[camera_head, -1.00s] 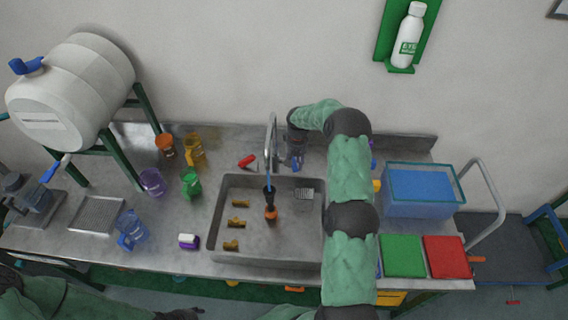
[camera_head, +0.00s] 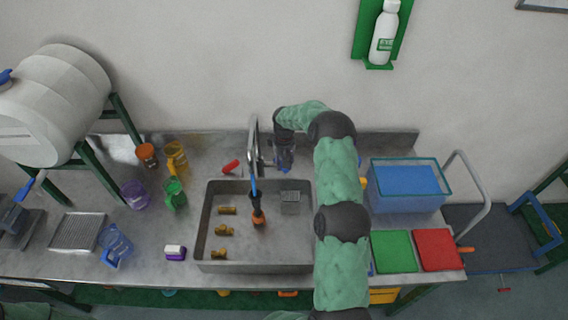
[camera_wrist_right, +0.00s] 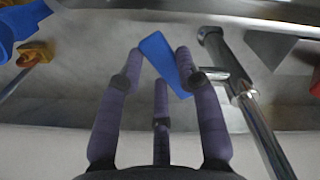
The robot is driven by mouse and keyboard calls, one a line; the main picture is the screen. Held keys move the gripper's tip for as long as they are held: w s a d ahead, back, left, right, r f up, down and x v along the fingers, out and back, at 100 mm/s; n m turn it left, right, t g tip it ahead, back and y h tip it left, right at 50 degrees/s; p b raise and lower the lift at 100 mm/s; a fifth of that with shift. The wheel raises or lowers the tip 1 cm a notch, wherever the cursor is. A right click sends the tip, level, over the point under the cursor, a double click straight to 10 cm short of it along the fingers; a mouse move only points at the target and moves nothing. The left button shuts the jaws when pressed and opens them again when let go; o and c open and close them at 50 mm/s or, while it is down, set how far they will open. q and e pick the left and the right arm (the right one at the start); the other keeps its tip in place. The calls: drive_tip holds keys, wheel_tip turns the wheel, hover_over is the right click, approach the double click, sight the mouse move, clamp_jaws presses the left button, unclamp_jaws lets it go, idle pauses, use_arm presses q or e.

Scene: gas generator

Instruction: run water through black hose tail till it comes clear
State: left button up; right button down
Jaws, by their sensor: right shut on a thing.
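The black hose tail (camera_head: 256,203) stands in the steel sink (camera_head: 285,267), with an orange part at its lower end. It sits below the spout of the chrome tap (camera_head: 253,145). A narrow blue strip (camera_head: 253,186) joins the spout area to the tail's top; I cannot tell whether it is flowing water. My right gripper (camera_head: 285,163) is beside the tap. In the right wrist view its purple fingers (camera_wrist_right: 158,75) are shut on the blue tap lever (camera_wrist_right: 160,55), next to the chrome tap body (camera_wrist_right: 235,85). My left gripper is out of view.
Several brass fittings (camera_head: 223,230) lie in the sink's left part. Coloured jugs and cups, such as the green one (camera_head: 175,195), stand left of it. A blue bin (camera_head: 405,187) and green and red boards (camera_head: 437,250) are at the right.

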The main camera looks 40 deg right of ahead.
drive_tip(key=c, duration=0.8)
unclamp_jaws()
drive_tip(key=shift+c, duration=0.2)
drive_tip(key=shift+r, duration=0.1)
wheel_tip(320, 180, up, 12)
